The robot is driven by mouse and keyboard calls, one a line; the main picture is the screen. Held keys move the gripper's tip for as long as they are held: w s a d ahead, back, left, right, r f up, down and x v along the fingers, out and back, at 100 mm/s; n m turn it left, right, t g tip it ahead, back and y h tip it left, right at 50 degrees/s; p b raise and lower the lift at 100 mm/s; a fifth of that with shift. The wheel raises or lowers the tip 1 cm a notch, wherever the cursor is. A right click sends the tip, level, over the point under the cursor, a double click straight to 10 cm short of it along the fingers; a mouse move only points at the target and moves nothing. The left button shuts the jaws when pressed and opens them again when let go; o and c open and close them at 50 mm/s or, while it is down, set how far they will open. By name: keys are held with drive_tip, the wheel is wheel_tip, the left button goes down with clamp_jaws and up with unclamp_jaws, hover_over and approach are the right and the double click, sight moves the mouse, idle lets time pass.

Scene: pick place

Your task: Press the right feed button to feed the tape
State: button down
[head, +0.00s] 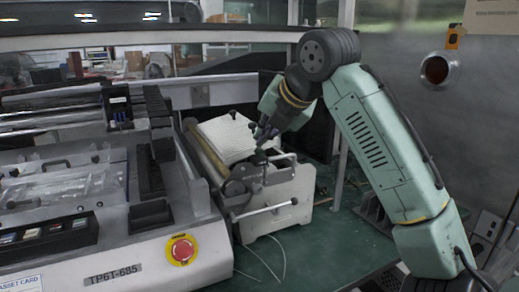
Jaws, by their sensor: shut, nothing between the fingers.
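My arm reaches in from the right. My gripper (261,139) is small and dark in the head view; it is shut and empty. It is over the tape unit (277,187), a white-sided machine with a white ribbed sheet (230,137), rollers and a lever handle (283,207). Whether it touches the unit I cannot tell. A row of small coloured buttons (55,228) is on the front panel of the machine at left, well away from my gripper. I cannot read their labels or tell which is the right feed button.
The large machine (115,272) labelled TPGT-685 fills the left, with a red emergency stop (182,250) on a yellow ring at its front corner. Thin pale cables lie on the green table (312,252). A grey metal wall (470,110) stands at right.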

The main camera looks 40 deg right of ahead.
drive_tip(key=shift+f, duration=0.5)
idle(0.3)
drive_tip(key=shift+r+p, duration=0.6)
drive_tip(key=shift+p, duration=0.1)
wheel_tip(320, 180, up, 6)
drive_tip(key=p, duration=0.6)
idle(0.9)
